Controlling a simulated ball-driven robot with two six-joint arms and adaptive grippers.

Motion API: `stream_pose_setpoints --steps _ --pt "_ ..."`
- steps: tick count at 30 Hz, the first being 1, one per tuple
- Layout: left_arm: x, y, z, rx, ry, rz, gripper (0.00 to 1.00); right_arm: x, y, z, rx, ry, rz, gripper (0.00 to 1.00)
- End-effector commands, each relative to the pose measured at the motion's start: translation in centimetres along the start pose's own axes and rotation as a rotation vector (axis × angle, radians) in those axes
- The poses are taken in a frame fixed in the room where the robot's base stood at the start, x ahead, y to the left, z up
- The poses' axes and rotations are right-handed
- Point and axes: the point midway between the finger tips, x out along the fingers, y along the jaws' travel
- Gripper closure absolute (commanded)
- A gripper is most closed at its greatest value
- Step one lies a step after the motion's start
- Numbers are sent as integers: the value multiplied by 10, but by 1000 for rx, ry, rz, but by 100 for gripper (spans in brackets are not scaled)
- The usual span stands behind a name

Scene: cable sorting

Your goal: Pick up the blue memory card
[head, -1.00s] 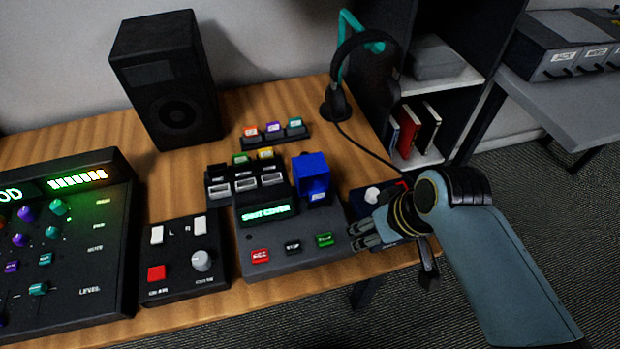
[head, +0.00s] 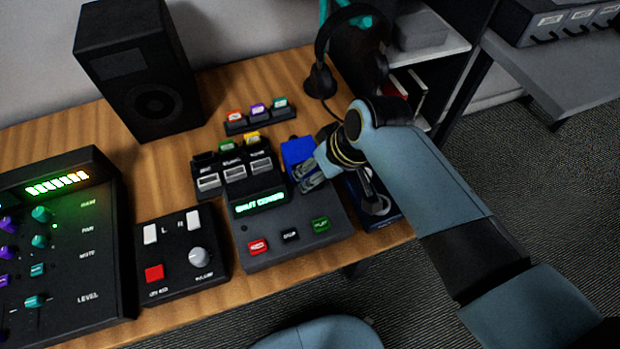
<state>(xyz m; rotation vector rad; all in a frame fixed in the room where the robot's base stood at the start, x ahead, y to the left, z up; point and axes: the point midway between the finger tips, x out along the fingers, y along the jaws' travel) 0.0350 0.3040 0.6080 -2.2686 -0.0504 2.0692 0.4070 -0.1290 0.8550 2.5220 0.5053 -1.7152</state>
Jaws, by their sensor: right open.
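The blue memory card (head: 295,150) shows as a bright blue block on the right side of the dark console (head: 290,238), beside its slots. Its lower right part is hidden behind my right gripper. My right gripper (head: 305,179) comes in from the right, with its fingers open at the front of the blue card. I cannot tell whether they touch it. My left gripper is not in view.
A rack (head: 262,117) holds red, purple and teal cards behind the console. Green and yellow cards stand near the slots. A control box (head: 182,262), a mixer (head: 70,240), a black speaker (head: 140,75) and headphones (head: 321,80) stand around. Bare wood shows behind the control box.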

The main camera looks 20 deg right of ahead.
Motion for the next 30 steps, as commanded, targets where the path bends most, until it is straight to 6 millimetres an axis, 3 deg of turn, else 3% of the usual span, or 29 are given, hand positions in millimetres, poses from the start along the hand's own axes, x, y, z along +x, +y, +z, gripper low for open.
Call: stream_pose_setpoints --steps 6,14,20,30 --pt "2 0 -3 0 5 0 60 27 1 -1 0 0 0 54" --pt "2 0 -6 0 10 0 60 29 1 -1 0 0 0 54" --pt "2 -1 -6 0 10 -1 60 29 1 -1 1 0 0 80" --pt "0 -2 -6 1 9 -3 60 27 0 -2 1 0 0 81"
